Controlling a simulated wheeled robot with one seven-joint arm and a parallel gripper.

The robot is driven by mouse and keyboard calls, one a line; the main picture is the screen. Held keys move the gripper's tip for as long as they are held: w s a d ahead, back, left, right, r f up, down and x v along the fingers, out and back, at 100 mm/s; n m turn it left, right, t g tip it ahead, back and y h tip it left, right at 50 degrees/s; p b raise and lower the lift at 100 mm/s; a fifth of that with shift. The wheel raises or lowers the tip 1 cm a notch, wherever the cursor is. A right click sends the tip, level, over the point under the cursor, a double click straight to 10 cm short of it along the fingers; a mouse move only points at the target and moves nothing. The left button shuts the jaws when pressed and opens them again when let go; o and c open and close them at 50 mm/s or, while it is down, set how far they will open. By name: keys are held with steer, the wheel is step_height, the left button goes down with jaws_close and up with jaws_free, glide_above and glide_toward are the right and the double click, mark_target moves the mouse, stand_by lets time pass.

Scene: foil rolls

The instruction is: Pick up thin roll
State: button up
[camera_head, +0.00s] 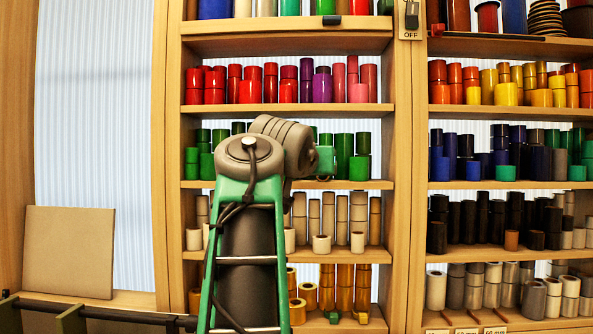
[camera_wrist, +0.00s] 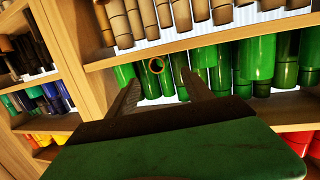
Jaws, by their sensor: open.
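In the wrist view, my gripper (camera_wrist: 161,78) is open, with its two dark fingers spread toward a shelf of green rolls. A thin green roll with a round, tan-rimmed open end (camera_wrist: 157,66) shows between the fingertips. I cannot tell whether either finger touches it. Other green rolls (camera_wrist: 258,58) of several widths stand close on its right, and more stand to its left. In the head view, green rolls (camera_head: 344,154) stand on the middle shelf, partly hidden by my arm. The gripper fingers are hidden there.
The wrist view is turned over, with tan rolls (camera_wrist: 122,28) on the picture's upper shelf. Wooden uprights (camera_head: 400,200) divide the rack. Red rolls (camera_head: 234,84) fill the shelf above the green ones. A brown board (camera_head: 70,250) leans at the left.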

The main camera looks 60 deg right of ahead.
mark_target(321, 182)
steer(key=p+x, duration=0.2)
steer(key=x, duration=0.5)
steer(key=shift+d, duration=0.3)
jaws_close()
steer(key=shift+c, duration=0.6)
jaws_free()
steer(key=shift+a, duration=0.15)
steer(key=b+v, duration=0.2)
steer(key=v, duration=0.5)
steer(key=shift+s+a, duration=0.15)
steer(key=shift+a, duration=0.1)
